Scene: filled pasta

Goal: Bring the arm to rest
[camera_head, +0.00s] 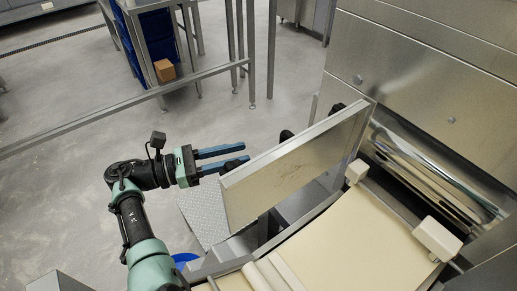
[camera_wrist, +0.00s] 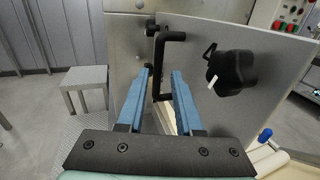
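My gripper (camera_head: 244,154) is at the left of the tilted metal panel in the head view, its two blue fingers apart. In the wrist view my gripper (camera_wrist: 163,72) is open, with a clear gap between the fingers. A black bar handle (camera_wrist: 160,55) on the metal panel shows beyond and between the fingertips. I see no contact with it, though the exact distance is hard to judge. My arm (camera_head: 135,215) reaches up from the bottom left, bent at the wrist.
The metal panel (camera_head: 290,170) stands over a machine with a cream belt (camera_head: 350,245). A black knob (camera_wrist: 231,72) sticks out from the panel. A small metal stool (camera_wrist: 84,80) stands left in the wrist view. A rack holds blue crates (camera_head: 155,40) and a cardboard box (camera_head: 165,70).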

